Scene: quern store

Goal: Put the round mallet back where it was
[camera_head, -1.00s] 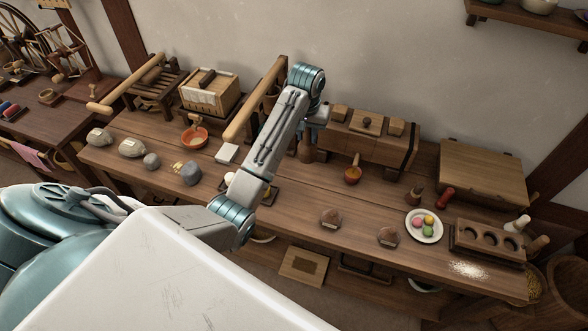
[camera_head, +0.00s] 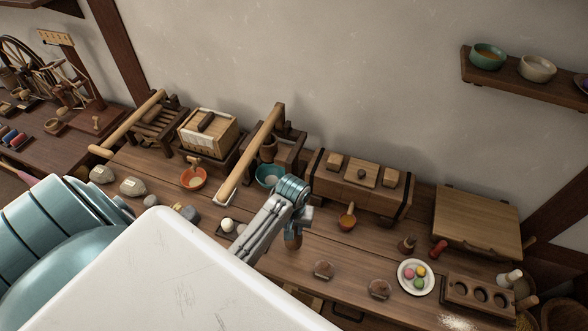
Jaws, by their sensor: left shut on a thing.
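My left gripper (camera_head: 299,222) points down over the middle of the long wooden bench (camera_head: 255,262). It is shut on a brown, rounded wooden piece that looks like the round mallet (camera_head: 293,239). The gripper partly covers its top. I cannot tell whether its lower end touches the bench. A small dark mallet-like tool (camera_head: 407,244) and a red-handled tool (camera_head: 438,249) stand to the right. My right gripper is not in view.
A wooden chest (camera_head: 345,191) stands behind. A plate of coloured balls (camera_head: 402,281) and a mould block (camera_head: 462,298) are at right.

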